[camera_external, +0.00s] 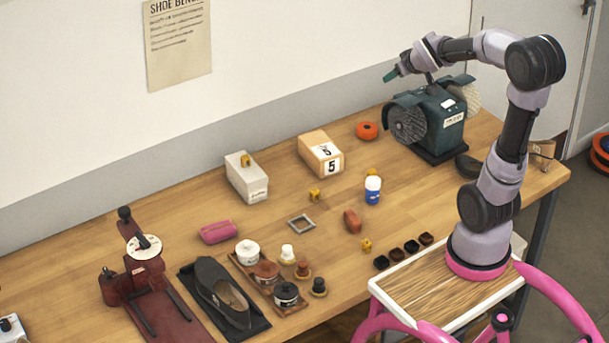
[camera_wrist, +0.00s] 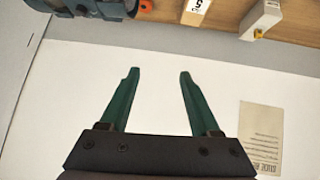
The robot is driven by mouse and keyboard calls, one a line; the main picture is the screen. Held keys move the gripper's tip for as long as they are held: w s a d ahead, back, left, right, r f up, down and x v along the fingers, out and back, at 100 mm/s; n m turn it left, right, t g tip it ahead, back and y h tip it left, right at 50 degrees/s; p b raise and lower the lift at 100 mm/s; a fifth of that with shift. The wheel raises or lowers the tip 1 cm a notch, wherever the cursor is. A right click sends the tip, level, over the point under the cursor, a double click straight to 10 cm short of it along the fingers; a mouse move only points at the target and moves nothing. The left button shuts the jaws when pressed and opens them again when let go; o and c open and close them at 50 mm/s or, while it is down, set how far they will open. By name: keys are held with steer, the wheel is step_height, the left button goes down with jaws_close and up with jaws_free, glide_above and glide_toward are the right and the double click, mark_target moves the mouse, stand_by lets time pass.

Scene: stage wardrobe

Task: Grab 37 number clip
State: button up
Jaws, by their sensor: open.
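Several small yellow clips are on the workbench, and their numbers are too small to read, so I cannot tell which is 37. One yellow clip (camera_external: 245,160) is on top of the white box (camera_external: 247,182); it also shows in the wrist view (camera_wrist: 259,34). Another clip (camera_external: 315,194) lies on the bench before the wooden box, one (camera_external: 366,245) lies near the front edge, and a yellow piece (camera_external: 372,172) is partly hidden behind the blue and white bottle. My gripper (camera_external: 389,76) is open and empty, high above the bench by the grinder; its fingers (camera_wrist: 159,74) face the wall.
The green grinder (camera_external: 438,115) stands below my gripper. A wooden box marked 5 (camera_external: 322,153), an orange roll (camera_external: 367,131) and a blue and white bottle (camera_external: 373,190) stand nearby. Bench between the boxes is clear.

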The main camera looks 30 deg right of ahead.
steer(key=w+d+f+n+t+y, duration=0.15)
steer(key=w+f+n, duration=0.25)
steer(key=w+f, duration=0.6)
steer(key=n+g+y, duration=0.6)
steer(key=n+y, duration=0.4)
steer(key=y, duration=0.2)
glide_toward(316, 189)
steer(key=shift+s+d+r+t, duration=0.25)
steer(key=shift+s+d, duration=0.2)
steer(key=shift+d, duration=0.25)
steer(key=shift+a+f, duration=0.15)
steer(key=shift+a, duration=0.1)
steer(key=x, duration=1)
steer(key=shift+a, duration=0.15)
jaws_close()
